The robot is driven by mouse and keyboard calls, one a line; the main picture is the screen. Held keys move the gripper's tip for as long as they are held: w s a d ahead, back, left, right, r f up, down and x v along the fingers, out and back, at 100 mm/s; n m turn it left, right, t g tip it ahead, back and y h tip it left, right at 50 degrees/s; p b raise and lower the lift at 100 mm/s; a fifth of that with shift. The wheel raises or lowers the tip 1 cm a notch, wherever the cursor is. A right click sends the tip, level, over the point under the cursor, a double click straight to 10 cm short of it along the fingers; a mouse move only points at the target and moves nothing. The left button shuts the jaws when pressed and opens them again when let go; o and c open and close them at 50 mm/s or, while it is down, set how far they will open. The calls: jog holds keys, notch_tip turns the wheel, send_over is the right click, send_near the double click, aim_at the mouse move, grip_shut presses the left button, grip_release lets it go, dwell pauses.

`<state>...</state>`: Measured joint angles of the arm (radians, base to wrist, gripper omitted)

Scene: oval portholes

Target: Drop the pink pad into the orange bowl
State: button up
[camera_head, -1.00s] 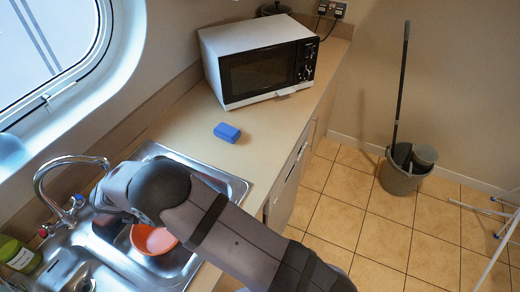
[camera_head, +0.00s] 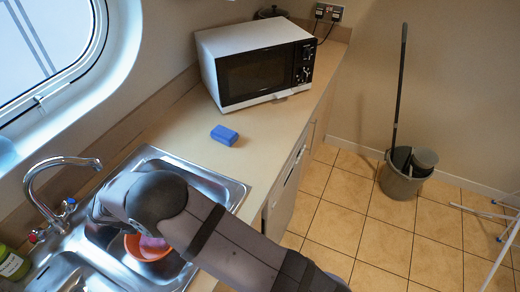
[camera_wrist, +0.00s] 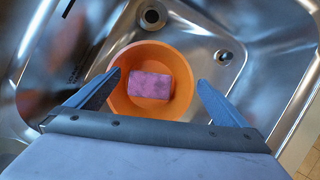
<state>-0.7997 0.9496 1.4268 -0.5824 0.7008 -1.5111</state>
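The pink pad (camera_wrist: 150,84) lies inside the orange bowl (camera_wrist: 187,69) in the wrist view, apart from both fingers. The bowl sits in the steel sink basin and also shows in the head view (camera_head: 151,256), partly hidden by my arm, with a bit of the pink pad (camera_head: 154,243) inside. My gripper (camera_wrist: 152,80) is open and empty above the bowl, one finger to each side of it in the wrist view. In the head view my arm hides the gripper.
A steel sink (camera_head: 232,187) with a curved tap (camera_head: 62,160) surrounds the bowl. A blue sponge (camera_head: 224,135) and a white microwave (camera_head: 214,46) stand on the counter behind. A green-labelled container (camera_head: 12,263) is at the left edge. The counter between sink and microwave is mostly clear.

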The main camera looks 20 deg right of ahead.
jog(key=b+v, duration=0.2)
jog(key=v, duration=0.5)
jog(key=shift+s+r, duration=0.15)
dwell(0.6)
jog(key=s+d+r+m+g, duration=0.1)
jog(key=d+m, duration=0.4)
jog(key=d, duration=0.2)
jog(key=s+d+r+m+g, duration=0.1)
jog(key=s+d+m, duration=0.1)
jog(key=d+m, duration=0.3)
jog(key=s+d+r+m, duration=0.1)
jog(key=d+r+m, duration=0.1)
jog(key=d+m, duration=0.4)
jog(key=shift+s+d+g, duration=0.2)
jog(key=shift+d, duration=0.9)
jog(key=shift+s+d+g, duration=0.15)
jog(key=shift+d+g, duration=0.05)
jog(key=shift+d, duration=0.9)
jog(key=s+d+m+g+y, duration=0.1)
jog(key=s+d+m, duration=0.9)
jog(key=s+m, duration=0.4)
jog(key=shift+d+f+m+y, duration=0.35)
jog(key=shift+d+m+y, duration=0.05)
jog(key=shift+m, duration=0.4)
